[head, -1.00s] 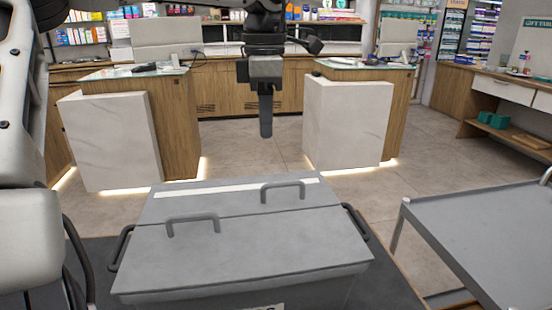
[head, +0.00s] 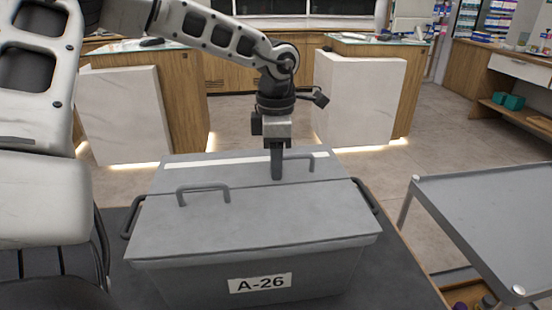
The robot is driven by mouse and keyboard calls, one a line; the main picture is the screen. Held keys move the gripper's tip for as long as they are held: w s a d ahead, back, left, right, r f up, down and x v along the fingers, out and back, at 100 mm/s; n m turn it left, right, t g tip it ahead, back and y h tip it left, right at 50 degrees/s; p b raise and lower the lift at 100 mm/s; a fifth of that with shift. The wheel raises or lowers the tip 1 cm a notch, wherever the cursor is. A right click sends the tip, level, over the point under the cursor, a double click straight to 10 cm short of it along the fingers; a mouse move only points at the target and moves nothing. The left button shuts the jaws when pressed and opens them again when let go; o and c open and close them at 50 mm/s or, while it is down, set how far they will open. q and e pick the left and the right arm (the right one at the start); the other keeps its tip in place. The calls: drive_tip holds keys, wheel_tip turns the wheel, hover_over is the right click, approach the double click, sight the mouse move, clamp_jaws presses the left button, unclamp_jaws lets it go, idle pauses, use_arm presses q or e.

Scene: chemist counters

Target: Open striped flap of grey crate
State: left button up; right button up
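The grey crate (head: 185,286) stands before me with a label reading A-26 on its front. Its lid has two flaps, both lying shut. The far, striped flap (head: 225,172) has a white stripe along its far edge and a grey handle (head: 299,158) right of its middle. The near flap (head: 250,225) is plain, with its handle (head: 203,188) at left. My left gripper (head: 277,175) points straight down at the left end of the striped flap's handle, partly covering it. I see it edge-on, so its opening and any contact are unclear. My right gripper is out of view.
The crate rests on a dark surface (head: 395,275). A grey metal table (head: 485,215) stands close on the right, with a gap between. Side handles (head: 365,197) stick out from the crate. White-fronted counters (head: 355,100) stand beyond open floor.

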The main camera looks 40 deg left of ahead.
use_arm(q)
clamp_jaws()
drive_tip(key=shift+r, duration=0.15)
drive_tip(key=shift+w+a+r+p, duration=0.3)
drive_tip(key=shift+a+r+p, duration=0.05)
drive_tip(key=shift+r, duration=0.35)
drive_tip(key=shift+r, duration=0.15)
drive_tip(key=shift+w+a+r+p, duration=0.2)
drive_tip(key=shift+a+r+p, duration=0.1)
drive_tip(key=shift+r, duration=0.1)
drive_tip(key=shift+w+a+r+p, duration=0.15)
drive_tip(key=shift+w+r+p, duration=0.05)
drive_tip(key=shift+r+p, duration=0.15)
drive_tip(key=shift+r, duration=0.1)
